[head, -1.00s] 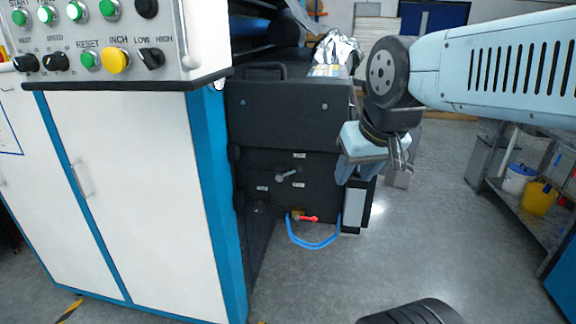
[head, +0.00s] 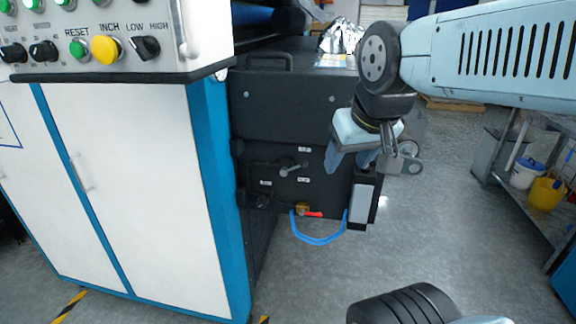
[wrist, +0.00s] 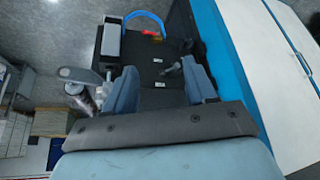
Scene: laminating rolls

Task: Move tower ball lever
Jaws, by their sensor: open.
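A small grey lever (head: 290,168) sticks out of the black machine panel (head: 262,215) between white labels. In the wrist view the lever (wrist: 172,69) shows between the finger tips, beyond them. A red-handled valve (head: 313,214) with a brass body sits lower on the machine; its red handle also shows in the wrist view (wrist: 152,34). I cannot tell for sure which one the task names. My gripper (head: 350,159) is open and empty, to the right of the grey lever. Its two blue-grey fingers (wrist: 162,78) are spread apart, with no contact visible.
A blue hose (head: 318,240) loops below the valve. A white cabinet (head: 140,180) with a control console (head: 110,75) stands close on the left. A shelf with a yellow bucket (head: 545,192) is at the right. Grey floor is free between.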

